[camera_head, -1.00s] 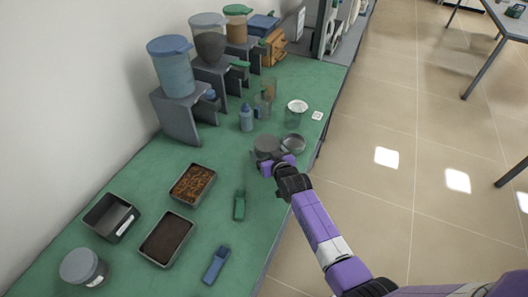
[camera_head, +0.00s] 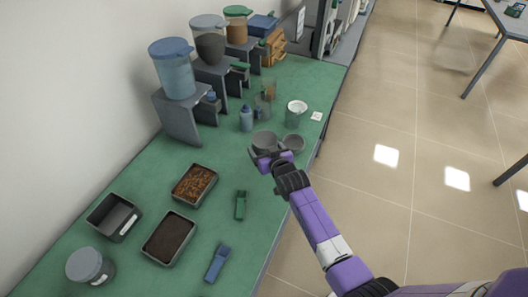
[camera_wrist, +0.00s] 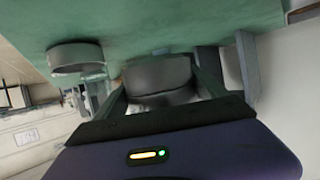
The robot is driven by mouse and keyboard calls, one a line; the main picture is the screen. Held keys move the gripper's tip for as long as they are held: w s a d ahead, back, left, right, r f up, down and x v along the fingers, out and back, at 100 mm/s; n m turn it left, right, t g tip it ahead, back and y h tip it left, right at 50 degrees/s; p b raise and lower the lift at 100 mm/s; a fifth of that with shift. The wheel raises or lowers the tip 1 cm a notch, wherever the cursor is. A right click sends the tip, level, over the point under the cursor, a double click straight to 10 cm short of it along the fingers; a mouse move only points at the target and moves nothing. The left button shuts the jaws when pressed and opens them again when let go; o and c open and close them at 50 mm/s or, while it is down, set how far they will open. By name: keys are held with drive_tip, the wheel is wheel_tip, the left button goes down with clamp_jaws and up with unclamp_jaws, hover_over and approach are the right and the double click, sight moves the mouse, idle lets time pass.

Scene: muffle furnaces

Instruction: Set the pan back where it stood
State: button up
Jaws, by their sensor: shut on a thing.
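A round grey pan (camera_head: 264,138) is at the tip of my gripper (camera_head: 266,160), over the right part of the green counter. In the wrist view the pan (camera_wrist: 158,76) sits between the two fingers (camera_wrist: 165,98), which are shut on it. The fingers and wrist hide part of it. I cannot tell whether its base touches the counter. A second round grey dish (camera_head: 293,144) stands just right of the pan; it also shows at the left in the wrist view (camera_wrist: 76,57).
A glass beaker with a white top (camera_head: 295,114), a blue bottle (camera_head: 246,118) and clear cups (camera_head: 262,106) stand behind the pan. Hoppers (camera_head: 173,85) line the wall. Trays (camera_head: 169,238) and green (camera_head: 240,205) and blue (camera_head: 216,263) tools lie nearer. Counter left of the pan is clear.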

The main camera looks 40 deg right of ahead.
drive_tip(key=shift+a+r, duration=0.15)
drive_tip(key=shift+r, duration=0.4)
